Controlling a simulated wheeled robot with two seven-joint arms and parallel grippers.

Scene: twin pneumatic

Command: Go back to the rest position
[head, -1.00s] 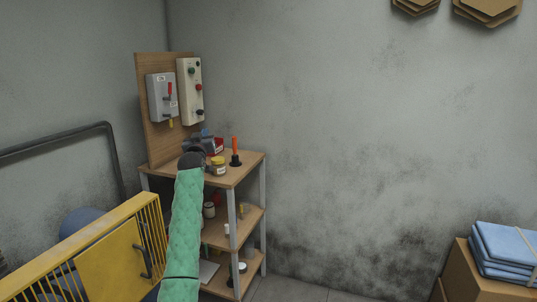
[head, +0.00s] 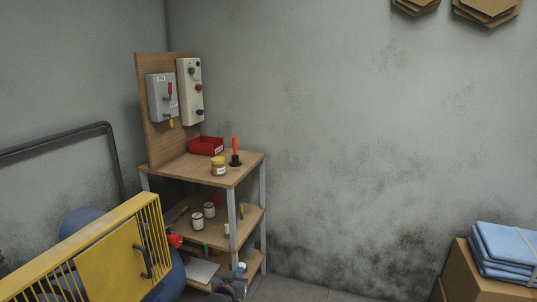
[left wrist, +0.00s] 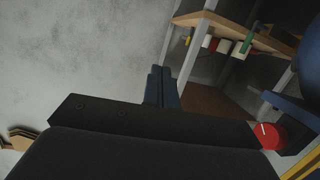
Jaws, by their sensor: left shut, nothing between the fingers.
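My left gripper (head: 238,270) is low in the head view, by the foot of the wooden shelf rack, with only a small dark part showing. In the left wrist view its dark fingers (left wrist: 160,86) are together and empty. They are clear of the shelf rack, which shows beyond them. My right gripper is in neither view. The wooden shelf rack (head: 178,170) stands in the corner, with a grey switch box (head: 160,97) and a pale control box (head: 190,90) on its backboard. The red bin (head: 206,146), yellow-lidded jar (head: 218,167) and orange-handled tool (head: 235,150) stand on its top.
A yellow barred guard (head: 110,258) stands at the lower left, before a blue rounded tank (head: 85,222). A red knob (head: 175,240) shows beside it, also in the left wrist view (left wrist: 268,135). Blue folded cloths (head: 505,245) lie on cardboard at the right. The floor between is clear.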

